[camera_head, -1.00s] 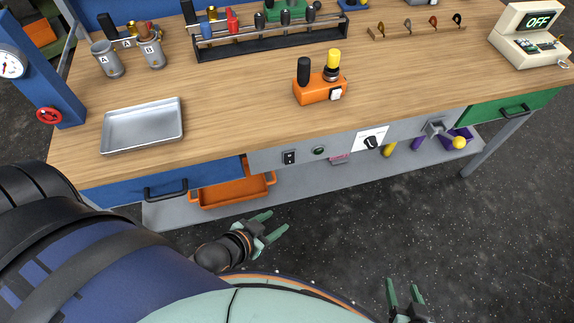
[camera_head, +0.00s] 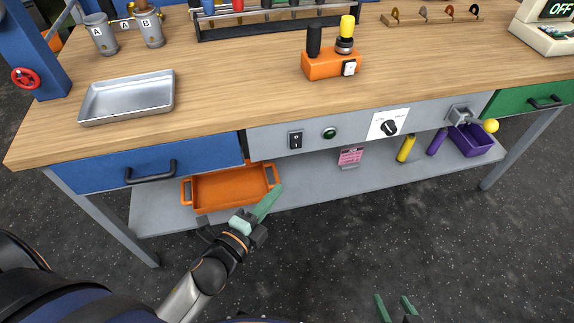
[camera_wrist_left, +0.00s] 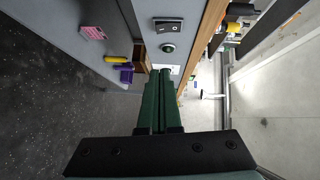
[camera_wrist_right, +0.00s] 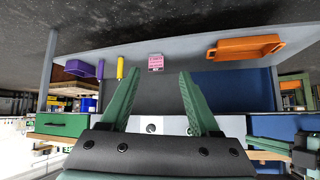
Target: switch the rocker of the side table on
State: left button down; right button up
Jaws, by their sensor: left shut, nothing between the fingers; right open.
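The black rocker switch (camera_head: 295,140) is on the grey front panel of the table, left of a round green button (camera_head: 329,133). The rocker also shows in the left wrist view (camera_wrist_left: 168,25), where I cannot tell which side is pressed in. My left gripper (camera_head: 269,203) is shut and empty, below and in front of the panel, apart from the rocker. Its closed green fingers (camera_wrist_left: 158,78) show in the left wrist view. My right gripper (camera_head: 394,304) is open and empty at the bottom of the head view, with spread fingers in the right wrist view (camera_wrist_right: 158,80).
A dial on a white plate (camera_head: 388,126) is right of the green button. A blue drawer (camera_head: 110,170) with a black handle is left. An orange tray (camera_head: 230,188) lies on the lower shelf. An orange box (camera_head: 330,66) with a white rocker stands on the tabletop.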

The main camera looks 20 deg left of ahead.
jog(key=shift+r, duration=0.15)
pick_arm(q)
jog(key=shift+w, duration=0.15)
send_near(299, 147)
jog(key=w+d, duration=0.2)
jog(key=d, duration=0.2)
jog(key=shift+w+a+f+b, duration=0.1)
jog(key=shift+w+a+b, duration=0.1)
jog(key=shift+w+a, duration=0.35)
jog(key=shift+w+a+f+b, duration=0.15)
jog(key=shift+w+a, duration=0.15)
jog(key=shift+w, duration=0.45)
jog(key=shift+w+a+f+b, duration=0.1)
jog(key=shift+w+a+b, duration=0.1)
jog(key=shift+w+a, duration=0.35)
pick_arm(e)
jog(key=shift+w+d+r+t, duration=0.15)
jog(key=shift+w+r+t, duration=1.05)
jog(key=shift+w+r, duration=0.8)
pick_arm(q)
jog(key=shift+w+d, duration=0.15)
pick_arm(e)
jog(key=shift+s, duration=0.15)
